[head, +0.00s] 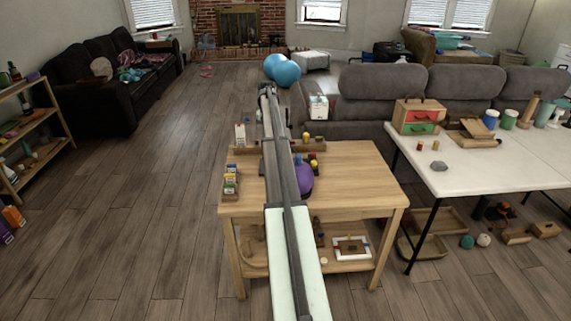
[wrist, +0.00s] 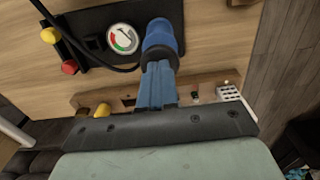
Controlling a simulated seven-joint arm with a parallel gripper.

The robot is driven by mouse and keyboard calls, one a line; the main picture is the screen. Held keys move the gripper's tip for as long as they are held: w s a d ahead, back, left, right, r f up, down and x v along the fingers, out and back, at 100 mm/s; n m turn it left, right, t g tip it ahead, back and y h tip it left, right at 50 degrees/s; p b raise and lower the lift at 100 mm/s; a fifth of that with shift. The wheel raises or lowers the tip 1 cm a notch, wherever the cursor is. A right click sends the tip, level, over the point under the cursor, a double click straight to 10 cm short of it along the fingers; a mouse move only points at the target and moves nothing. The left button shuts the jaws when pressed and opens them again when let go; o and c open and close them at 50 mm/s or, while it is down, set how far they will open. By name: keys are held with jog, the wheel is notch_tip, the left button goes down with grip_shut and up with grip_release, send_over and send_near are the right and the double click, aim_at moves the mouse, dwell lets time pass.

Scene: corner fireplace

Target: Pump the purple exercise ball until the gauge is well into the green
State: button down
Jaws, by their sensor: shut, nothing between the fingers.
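The purple exercise ball (head: 305,180) sits on the wooden table, partly hidden behind my arm in the head view. In the wrist view, a round white gauge (wrist: 122,39) with red and green on its dial is set on a black base (wrist: 98,22). The needle is too small to read surely. A blue pump top (wrist: 159,38) with a dark collar stands beside the gauge. My gripper (wrist: 157,66) is shut and empty, its fingertips over or against the near side of the pump top; I cannot tell if they touch. The head view hides my gripper.
Yellow (wrist: 48,36) and red (wrist: 69,67) knobs are left of the gauge, near a black hose (wrist: 65,38). A wooden rack (wrist: 200,88) lies along the table edge. Small boxes (head: 231,180) stand at the table's left. The front of the wooden table (head: 355,188) is clear.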

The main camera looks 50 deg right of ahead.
jog(key=shift+f, duration=1.3)
jog(key=shift+r, duration=3.3)
